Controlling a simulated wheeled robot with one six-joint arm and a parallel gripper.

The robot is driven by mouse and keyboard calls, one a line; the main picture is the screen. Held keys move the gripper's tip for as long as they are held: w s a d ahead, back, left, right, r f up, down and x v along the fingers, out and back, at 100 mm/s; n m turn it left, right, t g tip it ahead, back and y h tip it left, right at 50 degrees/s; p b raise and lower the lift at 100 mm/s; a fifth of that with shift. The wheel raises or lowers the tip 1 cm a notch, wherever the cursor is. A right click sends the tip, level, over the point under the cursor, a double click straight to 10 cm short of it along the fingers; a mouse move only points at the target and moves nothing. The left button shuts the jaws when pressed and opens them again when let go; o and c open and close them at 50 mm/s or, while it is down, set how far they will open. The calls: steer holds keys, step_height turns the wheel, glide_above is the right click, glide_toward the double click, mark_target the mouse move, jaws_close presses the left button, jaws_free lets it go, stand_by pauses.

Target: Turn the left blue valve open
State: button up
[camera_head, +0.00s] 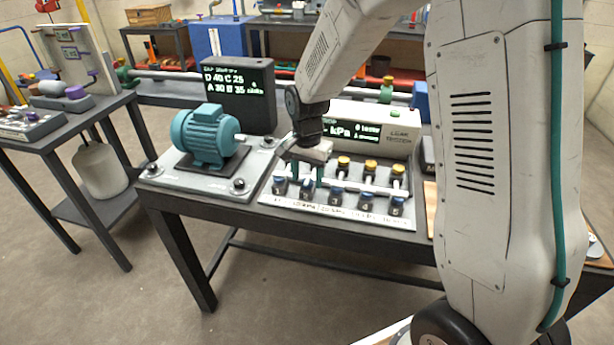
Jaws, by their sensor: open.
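A row of blue valve knobs stands along the front of a white panel (330,212) on the table. The left blue valve (280,186) is at the row's left end, and another blue knob (307,189) stands just to its right. My gripper (307,172) points down above the left part of the row, close to these two knobs. Its jaws are open, with teal finger parts showing. I cannot tell whether it touches a knob. The valve's turn position is too small to read.
Other blue knobs (366,202) and several yellow knobs (371,165) stand to the right. A teal motor (207,135) sits on a plate at left. A display box (395,135) marked kPa and a black screen (238,95) stand behind. My arm covers the right side.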

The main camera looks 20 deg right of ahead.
mark_target(308, 183)
step_height(308, 183, up, 7)
steer(key=shift+r, duration=0.2)
stand_by(0.5)
steer(key=shift+s+f+n, duration=0.15)
steer(key=shift+s+n, duration=0.25)
steer(key=shift+n, duration=0.2)
steer(key=s+d+r+n, duration=0.1)
steer(key=s+r+n, duration=0.3)
steer(key=s, duration=1.1)
steer(key=s+d+r+n+t, duration=0.1)
steer(key=s+r+n, duration=0.3)
steer(key=s+r, duration=0.4)
steer(key=s, duration=0.6)
steer(key=shift+s+d+r, duration=0.2)
steer(key=shift+s+d, duration=0.15)
steer(key=shift+d, duration=0.05)
